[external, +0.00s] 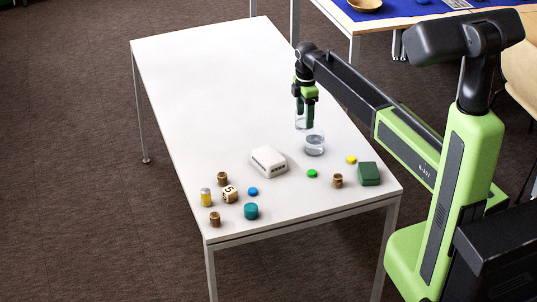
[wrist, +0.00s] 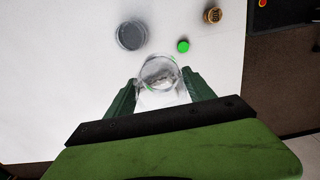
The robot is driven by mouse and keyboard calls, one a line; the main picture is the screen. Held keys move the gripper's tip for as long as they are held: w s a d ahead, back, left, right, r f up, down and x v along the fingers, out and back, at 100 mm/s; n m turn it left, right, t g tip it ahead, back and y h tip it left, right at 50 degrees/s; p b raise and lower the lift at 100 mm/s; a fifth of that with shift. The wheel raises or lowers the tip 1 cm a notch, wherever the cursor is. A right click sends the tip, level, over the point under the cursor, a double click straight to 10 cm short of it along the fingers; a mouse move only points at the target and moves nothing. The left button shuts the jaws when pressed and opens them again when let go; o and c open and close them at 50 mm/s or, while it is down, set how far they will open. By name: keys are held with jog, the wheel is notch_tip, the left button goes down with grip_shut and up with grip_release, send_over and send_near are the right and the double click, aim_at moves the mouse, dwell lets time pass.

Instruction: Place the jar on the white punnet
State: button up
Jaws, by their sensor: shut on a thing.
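My gripper (external: 306,108) is shut on a clear glass jar (external: 300,122), above the right side of the white table. In the wrist view the jar (wrist: 159,72) stands between the two dark green fingers, its round end facing away from my gripper. I cannot tell how high above the table the jar is. The white punnet (external: 269,160) is a small white box with slots in its side. It lies on the table in front of and left of my gripper, apart from the jar. It does not show in the wrist view.
A clear round container (external: 314,146) stands just in front of my gripper. A green disc (external: 312,173), yellow disc (external: 351,160), brown cylinder (external: 337,181) and dark green box (external: 369,174) lie at right. The table's far half is clear.

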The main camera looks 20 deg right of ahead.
jog(key=shift+a+r, duration=0.1)
jog(key=shift+r, duration=0.35)
jog(key=shift+w+a+f, duration=0.1)
jog(key=shift+a+f, duration=0.15)
jog(key=shift+f, duration=0.05)
jog(key=w+a+f+b, duration=0.3)
jog(key=a+f+b, duration=0.4)
jog(key=a, duration=0.4)
jog(key=b, duration=0.4)
send_over(269, 155)
notch_tip(269, 155, down, 4)
jog(key=shift+r, duration=0.25)
jog(key=shift+f, duration=0.2)
jog(key=o, duration=1.6)
jog(key=shift+r, duration=0.1)
